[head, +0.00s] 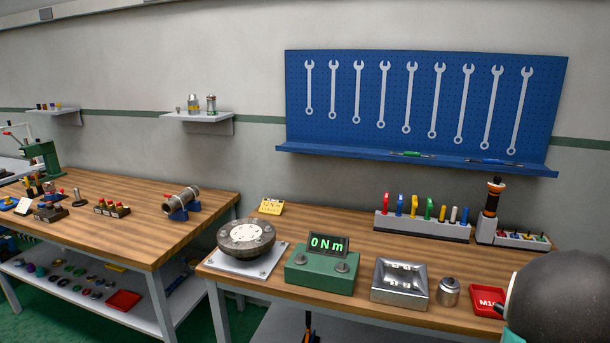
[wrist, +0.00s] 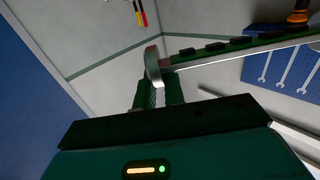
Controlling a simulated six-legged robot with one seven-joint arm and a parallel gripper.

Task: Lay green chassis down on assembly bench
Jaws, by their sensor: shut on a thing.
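In the wrist view, my gripper (wrist: 160,78) reaches up from its dark green body. Its fingers are shut at the left end of a long green bar-like piece, which I take as the green chassis (wrist: 235,45). The piece is seen nearly edge-on, with dark blocks along one side and a pale lower edge. It runs off the right side of the picture and appears held in the air. My gripper and this piece do not show in the head view. Two wooden-topped benches show there, a right one (head: 375,250) and a left one (head: 140,215); I cannot tell which is the assembly bench.
The right bench holds a round grey fixture (head: 246,236), a green torque meter (head: 324,265), a metal tray (head: 402,282), a red tray (head: 487,301) and a tool rack (head: 422,226). A blue wrench board (head: 425,110) hangs behind. Bare wood shows between the meter and rack.

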